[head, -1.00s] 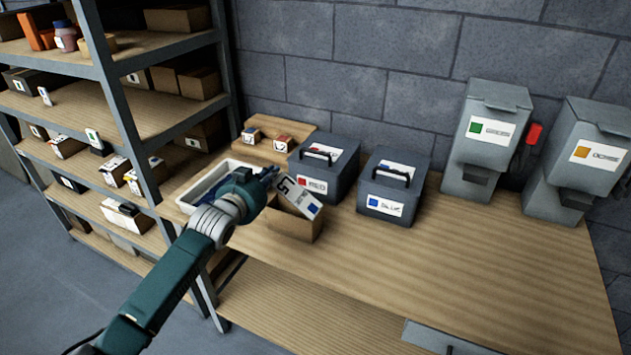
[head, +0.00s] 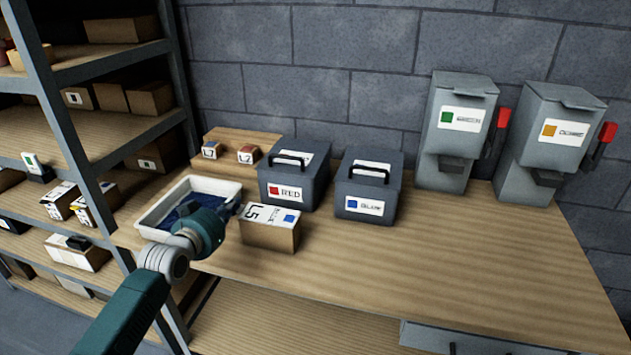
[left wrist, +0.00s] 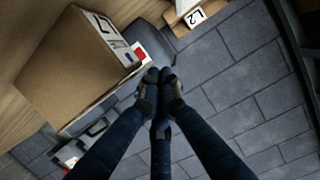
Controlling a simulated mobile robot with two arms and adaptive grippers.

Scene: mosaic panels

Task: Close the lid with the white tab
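A small cardboard box (head: 270,237) stands on the workbench in front of the grey red-label case. Its lid (head: 272,215), with a white label reading L5 and a blue square, lies flat or nearly flat over the top. I cannot make out a separate white tab. In the left wrist view a cardboard box (left wrist: 70,65) with a white label fills the upper left. My left gripper (head: 232,208) is just left of the box, beside the lid's left edge. In the left wrist view its fingertips (left wrist: 158,76) are together, with nothing visible between them. My right gripper is out of view.
A white tray (head: 150,228) with blue inside is under and behind my left gripper. Grey cases labelled red (head: 290,172) and blue (head: 366,187) stand behind the box. Two grey dispensers (head: 455,130) are further right. The bench front right (head: 470,270) is clear.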

